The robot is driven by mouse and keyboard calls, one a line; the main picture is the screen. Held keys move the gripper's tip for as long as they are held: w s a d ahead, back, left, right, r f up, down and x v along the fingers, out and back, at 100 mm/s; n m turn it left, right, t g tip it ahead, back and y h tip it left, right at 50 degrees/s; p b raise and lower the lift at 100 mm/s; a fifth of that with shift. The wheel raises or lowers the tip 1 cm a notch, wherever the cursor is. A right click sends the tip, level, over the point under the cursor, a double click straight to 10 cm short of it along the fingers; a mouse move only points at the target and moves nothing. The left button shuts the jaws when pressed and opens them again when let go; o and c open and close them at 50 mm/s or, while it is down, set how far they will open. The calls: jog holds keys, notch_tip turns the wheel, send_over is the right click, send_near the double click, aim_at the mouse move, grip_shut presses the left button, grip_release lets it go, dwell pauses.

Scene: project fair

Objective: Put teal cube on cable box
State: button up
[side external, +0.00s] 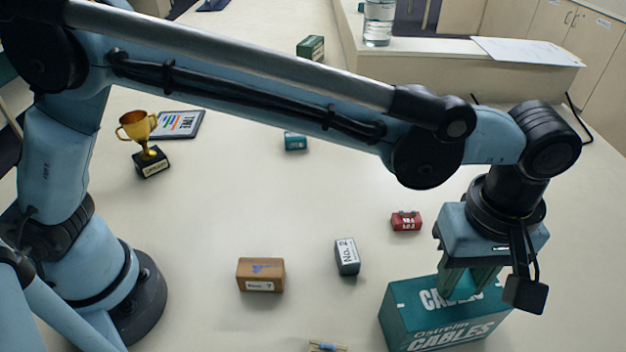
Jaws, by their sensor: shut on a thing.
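The cable box (408,314) is a large teal box with white "CABLES" lettering, at the lower right. My gripper (470,290) points down over its top. Its jaws are shut on a teal thing, which looks like the teal cube (471,281), at or just above the box's top face. The fingers and the similar colours hide its outline, and I cannot tell whether it touches the box. Another small teal block (295,141) with a label lies farther back on the table.
A red block (406,221), a grey "No. 2" block (347,257) and a brown block (260,275) stand left of the cable box. A gold trophy (145,145) and a tablet (178,124) are at the left. A green box (311,47) is at the back.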

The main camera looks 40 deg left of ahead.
jog(key=shift+f, duration=0.35)
jog(key=shift+f, duration=0.1)
jog(key=o, duration=1)
jog(key=shift+f, duration=0.1)
